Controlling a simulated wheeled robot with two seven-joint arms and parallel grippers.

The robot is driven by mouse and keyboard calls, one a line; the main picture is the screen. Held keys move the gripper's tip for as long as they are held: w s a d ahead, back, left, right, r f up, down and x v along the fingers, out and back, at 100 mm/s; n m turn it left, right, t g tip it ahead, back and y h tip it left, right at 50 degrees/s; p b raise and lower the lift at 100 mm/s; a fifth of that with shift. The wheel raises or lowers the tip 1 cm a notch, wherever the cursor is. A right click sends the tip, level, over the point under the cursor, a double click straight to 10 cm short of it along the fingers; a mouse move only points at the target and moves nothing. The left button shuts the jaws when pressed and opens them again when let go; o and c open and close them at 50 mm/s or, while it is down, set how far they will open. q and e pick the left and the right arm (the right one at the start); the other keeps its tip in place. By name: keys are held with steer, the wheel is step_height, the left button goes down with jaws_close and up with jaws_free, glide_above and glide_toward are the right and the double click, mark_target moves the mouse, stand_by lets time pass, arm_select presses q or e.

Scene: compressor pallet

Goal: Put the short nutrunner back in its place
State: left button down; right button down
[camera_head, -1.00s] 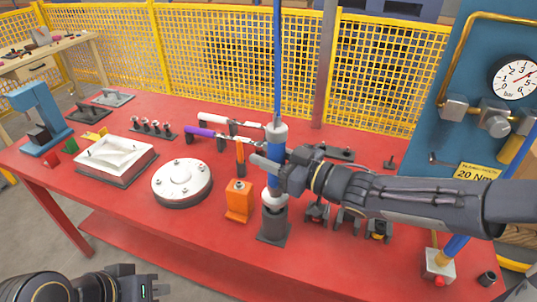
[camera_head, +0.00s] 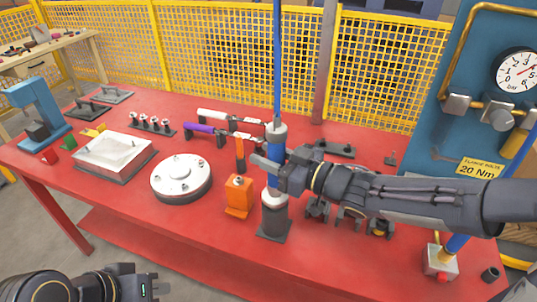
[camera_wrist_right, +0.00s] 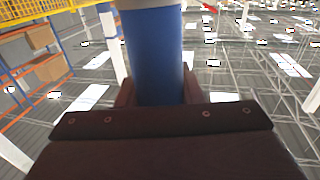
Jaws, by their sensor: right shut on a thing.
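The short nutrunner (camera_head: 275,177) is an upright blue and white tool with a blue hose rising from its top. My right gripper (camera_head: 270,168) comes in from the right and is shut around its blue body. The blue body (camera_wrist_right: 156,65) also stands between the jaws in the right wrist view. The tool's white lower end is at the dark grey holder (camera_head: 274,222) on the red bench. I cannot tell whether it is fully seated there. My left gripper (camera_head: 152,284) is at the bottom left, empty and apparently open, away from the bench items.
An orange block (camera_head: 239,195) stands just left of the holder. A round metal cover (camera_head: 181,177) and a white square part (camera_head: 113,152) lie further left on the red bench (camera_head: 120,195). Dark small fixtures (camera_head: 349,216) are at the right, partly behind my arm. A blue gauge panel (camera_head: 470,55) rises at right.

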steer(key=shift+f+b, duration=0.7)
steer(key=c, duration=1)
jaws_free()
steer(key=shift+o, duration=0.5)
steer(key=shift+f, duration=0.2)
steer(key=v, duration=0.8)
steer(key=shift+p, duration=0.3)
steer(key=shift+r, duration=0.2)
